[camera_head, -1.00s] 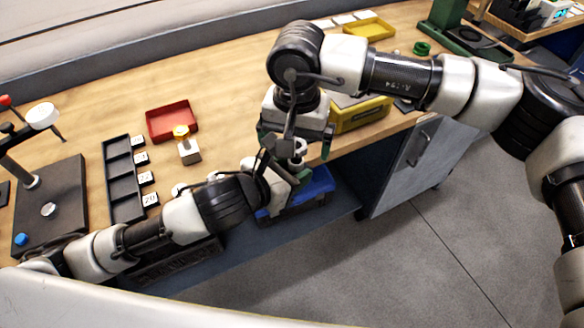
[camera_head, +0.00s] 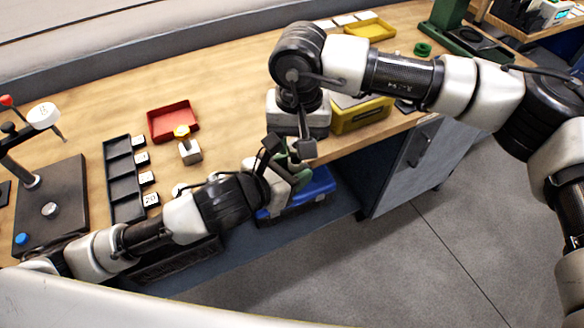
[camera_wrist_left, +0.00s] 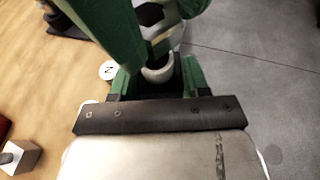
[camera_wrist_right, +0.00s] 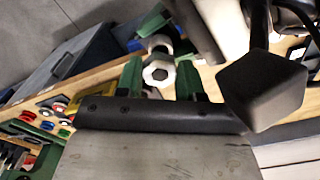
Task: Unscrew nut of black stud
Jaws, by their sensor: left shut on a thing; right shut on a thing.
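My left gripper (camera_head: 298,178) is shut at the bench's front edge, its green fingers around a pale round piece (camera_wrist_left: 158,70). My right gripper (camera_wrist_right: 158,82) comes down from above, facing it closely. In the right wrist view a pale hexagonal nut (camera_wrist_right: 158,73) with a grey centre sits between its green fingers. Beyond it, another pale end shows between the left gripper's fingers. In the left wrist view the right gripper's green fingers cover much of the joint. The black stud itself cannot be made out clearly, nor the thread between the parts.
A blue bin (camera_head: 318,188) sits below the bench edge. A yellow-black box (camera_head: 360,116) is close right of the right gripper. Bench surface behind is mostly clear.

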